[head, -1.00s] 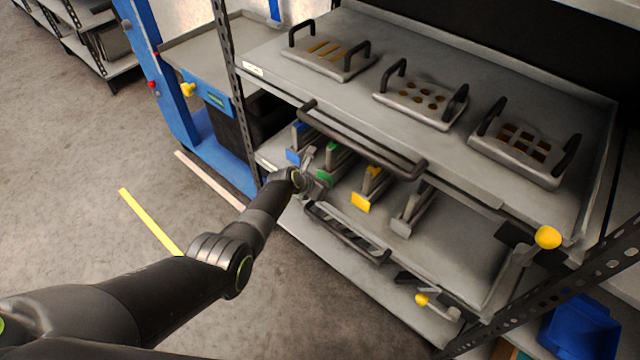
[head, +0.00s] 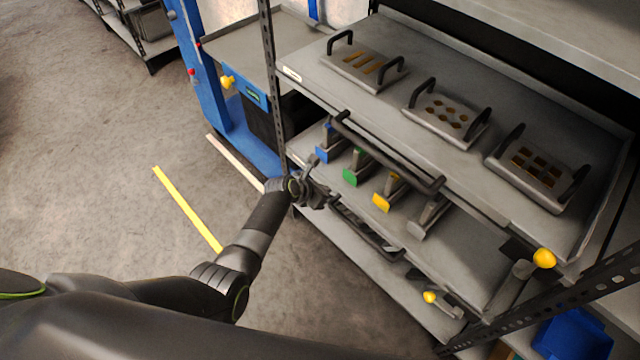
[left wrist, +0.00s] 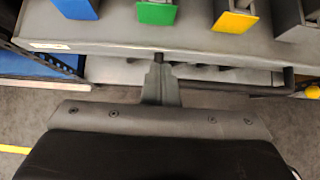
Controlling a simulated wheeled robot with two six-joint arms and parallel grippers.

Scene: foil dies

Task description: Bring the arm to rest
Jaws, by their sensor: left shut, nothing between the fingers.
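My left arm (head: 262,228) reaches in from the lower left in the head view. My left gripper (head: 322,192) is shut and empty, in front of the lower shelf and a little below the coloured tools. In the left wrist view its closed fingers (left wrist: 159,75) point at the shelf's front edge, and nothing is between them. My right gripper is not in view.
Blue (head: 324,153), green (head: 351,176), yellow (head: 382,201) and grey (head: 420,225) tools stand on the lower shelf. A dark bar handle (head: 385,155) runs above them. Three dies with handles sit on the upper shelf (head: 300,57). Open floor (head: 110,180) lies left.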

